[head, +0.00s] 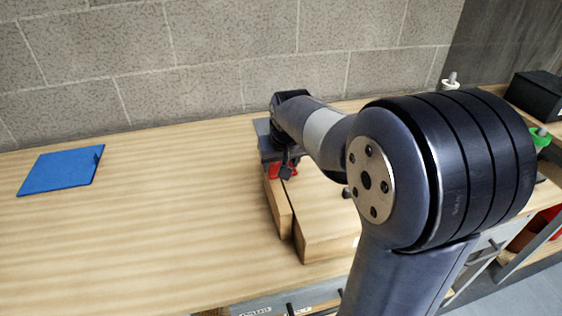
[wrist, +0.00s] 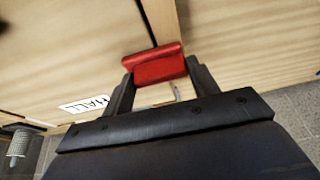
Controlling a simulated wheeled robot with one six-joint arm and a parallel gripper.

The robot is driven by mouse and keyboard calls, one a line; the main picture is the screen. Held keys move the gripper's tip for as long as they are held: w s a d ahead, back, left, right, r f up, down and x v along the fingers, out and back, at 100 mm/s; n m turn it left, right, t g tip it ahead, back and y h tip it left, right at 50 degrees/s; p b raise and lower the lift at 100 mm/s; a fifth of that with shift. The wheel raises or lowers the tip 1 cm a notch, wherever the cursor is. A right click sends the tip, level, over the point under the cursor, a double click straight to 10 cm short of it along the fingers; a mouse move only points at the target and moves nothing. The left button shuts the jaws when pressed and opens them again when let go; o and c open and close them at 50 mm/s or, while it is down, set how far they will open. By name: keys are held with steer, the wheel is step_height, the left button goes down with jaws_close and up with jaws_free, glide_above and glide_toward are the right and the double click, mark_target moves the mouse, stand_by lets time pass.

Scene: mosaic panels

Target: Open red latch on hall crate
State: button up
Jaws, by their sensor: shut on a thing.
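The red latch (wrist: 155,66) sits across the seam of the wooden crate in the wrist view. My gripper (wrist: 157,76) is shut on it, with one dark finger on each side. A white label reading HALL (wrist: 86,104) is on the crate face to the left of the latch. In the head view the hall crate (head: 325,222) stands on the wooden table, partly hidden behind my arm. The red latch (head: 277,171) shows there in part beneath my gripper.
A blue flat panel (head: 61,171) lies on the table at the left. A black box (head: 538,94) and a green object (head: 541,137) are at the far right. The wooden table top (head: 140,235) is clear between the blue panel and the crate. A block wall (head: 230,60) rises behind.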

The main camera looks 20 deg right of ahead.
steer(key=c, duration=0.3)
steer(key=shift+c, duration=0.2)
steer(key=m, duration=0.1)
steer(key=m+h, duration=0.1)
steer(key=m, duration=0.1)
steer(key=shift+s+a+m+b, duration=0.25)
steer(key=shift+m+b, duration=0.05)
steer(key=shift+m, duration=0.1)
steer(key=m+h, duration=0.1)
steer(key=m, duration=0.1)
steer(key=m+b, duration=0.1)
steer(key=shift+s+a+m+g+h, duration=0.2)
steer(key=shift+m+g+h, duration=0.2)
steer(key=m, duration=0.2)
steer(key=m+g+h, duration=0.1)
steer(key=m, duration=0.1)
steer(key=shift+s+a+b, duration=0.15)
steer(key=shift+a+b, duration=0.15)
steer(key=shift+a, duration=0.05)
steer(key=shift+a+m+g+h, duration=0.15)
steer(key=shift+m+g, duration=0.25)
steer(key=shift+m, duration=0.6)
steer(key=shift+a+m+g+h, duration=0.15)
steer(key=shift+m+g, duration=0.25)
steer(key=shift+m, duration=0.6)
